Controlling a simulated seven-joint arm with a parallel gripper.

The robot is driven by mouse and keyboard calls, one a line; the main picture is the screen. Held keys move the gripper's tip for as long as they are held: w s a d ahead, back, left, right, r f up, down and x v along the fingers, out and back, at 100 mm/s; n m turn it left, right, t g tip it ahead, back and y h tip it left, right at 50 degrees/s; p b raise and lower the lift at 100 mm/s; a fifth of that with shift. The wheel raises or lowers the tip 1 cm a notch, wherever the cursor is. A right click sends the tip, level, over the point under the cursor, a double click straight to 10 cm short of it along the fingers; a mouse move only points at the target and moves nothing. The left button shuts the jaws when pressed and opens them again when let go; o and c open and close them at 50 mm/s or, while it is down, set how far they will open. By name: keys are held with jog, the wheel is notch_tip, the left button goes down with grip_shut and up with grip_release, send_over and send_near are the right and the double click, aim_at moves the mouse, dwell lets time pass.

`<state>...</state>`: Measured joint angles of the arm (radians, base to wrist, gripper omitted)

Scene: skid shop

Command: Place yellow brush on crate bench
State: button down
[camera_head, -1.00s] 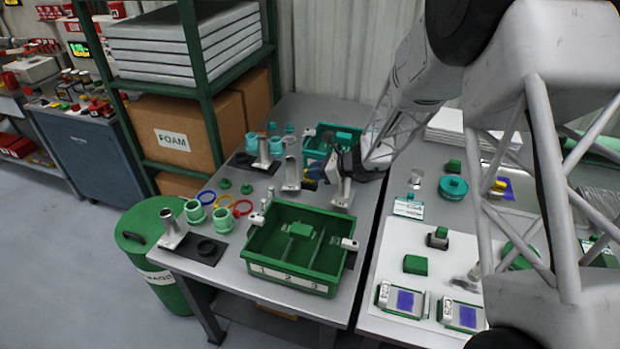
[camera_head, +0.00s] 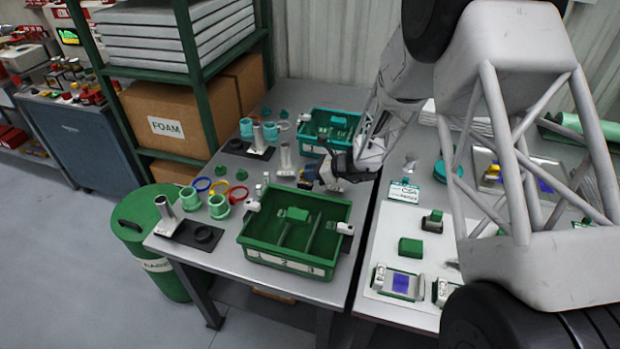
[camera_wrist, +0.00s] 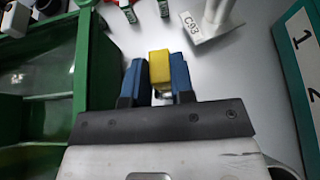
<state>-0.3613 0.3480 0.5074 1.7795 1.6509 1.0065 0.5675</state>
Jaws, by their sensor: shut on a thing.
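The yellow brush (camera_wrist: 160,66) shows as a yellow block between the two blue fingers of my gripper (camera_wrist: 157,80) in the wrist view. My gripper is shut on it. In the head view my gripper (camera_head: 311,173) is low over the grey crate bench (camera_head: 222,256), behind the green divided crate (camera_head: 257,261). Only a small patch of yellow shows there. The wrist view has the bench surface beyond the brush; I cannot tell whether the brush touches it.
The crate's wall (camera_wrist: 93,70) is close left of the fingers. A post on a plate marked C93 (camera_wrist: 196,28) stands ahead right. A teal bin (camera_head: 308,139) stands at the back. Rings and cups lie left. A second bench (camera_head: 386,243) is on the right.

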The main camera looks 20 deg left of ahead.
jog(key=shift+f, duration=1.35)
jog(key=c, duration=1)
grip_release()
jog(key=shift+f, duration=0.1)
jog(key=v, duration=1.2)
jog(key=shift+r, duration=0.2)
